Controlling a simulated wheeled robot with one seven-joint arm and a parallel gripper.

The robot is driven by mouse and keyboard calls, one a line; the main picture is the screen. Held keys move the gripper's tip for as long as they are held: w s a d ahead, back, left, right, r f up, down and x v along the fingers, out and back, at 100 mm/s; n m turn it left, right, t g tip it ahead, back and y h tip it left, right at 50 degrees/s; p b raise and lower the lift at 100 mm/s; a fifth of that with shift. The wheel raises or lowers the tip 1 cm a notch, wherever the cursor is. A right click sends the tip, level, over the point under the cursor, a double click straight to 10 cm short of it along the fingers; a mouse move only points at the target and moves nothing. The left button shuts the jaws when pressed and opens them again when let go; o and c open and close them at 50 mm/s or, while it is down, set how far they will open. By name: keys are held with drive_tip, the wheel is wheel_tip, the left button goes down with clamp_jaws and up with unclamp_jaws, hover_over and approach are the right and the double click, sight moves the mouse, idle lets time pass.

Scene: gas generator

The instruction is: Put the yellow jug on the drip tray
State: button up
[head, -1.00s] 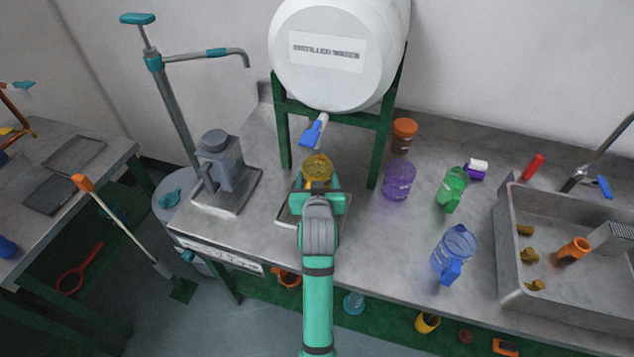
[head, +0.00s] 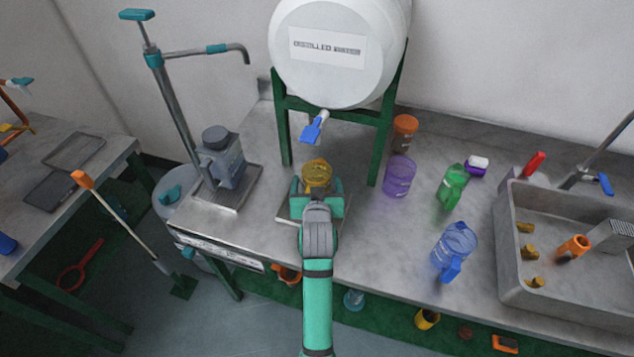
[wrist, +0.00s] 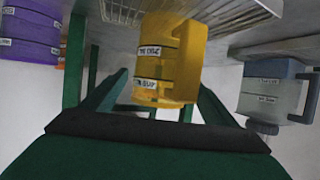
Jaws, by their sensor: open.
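The yellow jug (head: 316,174) is upright below the blue-handled tap of the white tank in the head view. It appears to stand on the drip tray (head: 283,214), though my gripper hides much of the contact. The jug also shows large in the wrist view (wrist: 165,58), where the picture is upside down and a tray grille (wrist: 120,11) lies beside its base. My gripper (head: 317,184) is open on the near side of the jug, with its fingers spread to left and right. In the wrist view, gaps show between the fingers and the jug.
A grey jug (head: 229,168) stands on another tray (head: 236,202) to the left. Purple (head: 399,176), green (head: 453,184) and blue (head: 455,245) jugs stand to the right. The tank's green legs (head: 380,160) flank the yellow jug. A sink (head: 510,240) is at far right.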

drive_tip(key=shift+r, duration=0.1)
drive_tip(key=v, duration=1.2)
drive_tip(key=s+f, duration=0.7)
drive_tip(key=shift+f, duration=0.1)
drive_tip(key=s+f+t, duration=0.1)
drive_tip(key=s+f, duration=0.1)
drive_tip(key=s, duration=2.7)
drive_tip(key=shift+a+f+t, duration=0.15)
drive_tip(key=shift+f+t, duration=0.2)
drive_tip(key=shift+t, duration=0.05)
